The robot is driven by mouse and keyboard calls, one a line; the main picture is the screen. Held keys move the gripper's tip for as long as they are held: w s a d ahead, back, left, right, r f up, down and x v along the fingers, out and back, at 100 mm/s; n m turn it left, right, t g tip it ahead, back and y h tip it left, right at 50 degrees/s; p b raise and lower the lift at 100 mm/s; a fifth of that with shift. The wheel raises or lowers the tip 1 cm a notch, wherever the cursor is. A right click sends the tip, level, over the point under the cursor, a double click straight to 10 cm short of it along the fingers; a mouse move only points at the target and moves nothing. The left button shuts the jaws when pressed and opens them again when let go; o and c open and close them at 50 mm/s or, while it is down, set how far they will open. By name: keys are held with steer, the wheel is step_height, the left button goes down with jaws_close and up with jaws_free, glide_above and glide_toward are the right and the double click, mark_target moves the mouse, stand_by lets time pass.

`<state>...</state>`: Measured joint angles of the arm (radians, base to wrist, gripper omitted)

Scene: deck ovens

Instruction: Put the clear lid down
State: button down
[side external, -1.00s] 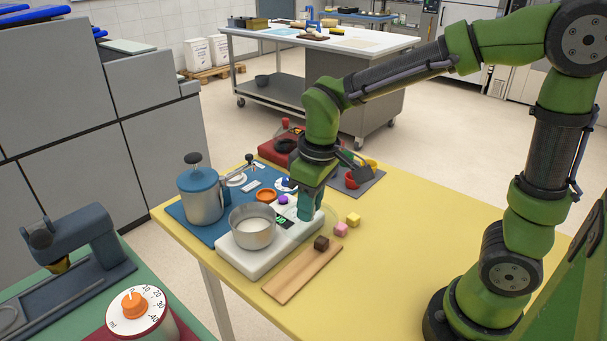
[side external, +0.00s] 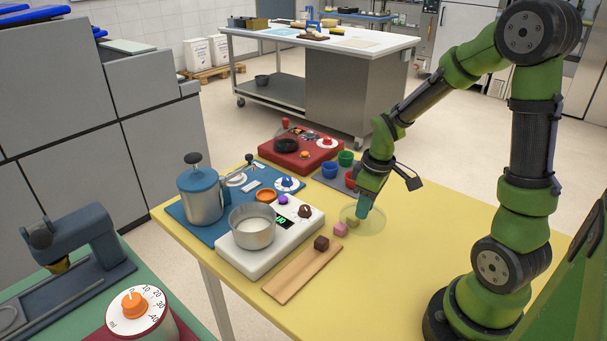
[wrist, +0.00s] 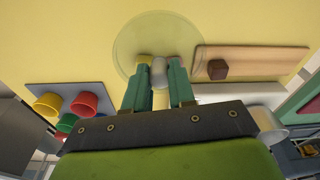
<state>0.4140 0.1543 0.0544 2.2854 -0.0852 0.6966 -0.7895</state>
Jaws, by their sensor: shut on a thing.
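The clear lid (side external: 374,226) is a thin round see-through disc over the yellow table, right of the white scale. In the wrist view the lid (wrist: 135,35) spreads out beyond my fingertips, and its grey knob (wrist: 158,72) sits between them. My gripper (side external: 362,212) points down and is shut on the knob; it also shows in the wrist view (wrist: 160,72). The lid looks level and close to the tabletop; I cannot tell whether it touches. A yellow cube (side external: 353,221) and a pink cube (side external: 340,229) are at the lid's left edge.
The white scale (side external: 268,262) carries a steel pot (side external: 251,230). A wooden board (side external: 292,275) with a brown cube (side external: 321,243) lies in front. Red, green and blue cups (side external: 345,158) stand on a grey mat behind. The yellow table (side external: 430,250) is clear to the right.

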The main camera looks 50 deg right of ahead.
steer(key=w+d, duration=0.1)
steer(key=w, duration=0.4)
steer(key=w+d+f, duration=0.1)
steer(key=w+d, duration=0.1)
steer(key=w, duration=0.3)
steer(key=w+d, duration=0.2)
steer(key=w, duration=0.3)
steer(key=shift+w+f, duration=0.1)
steer(key=shift+f, duration=1.9)
steer(key=shift+f, duration=0.1)
steer(key=c, duration=0.9)
jaws_free()
steer(key=shift+c, duration=0.2)
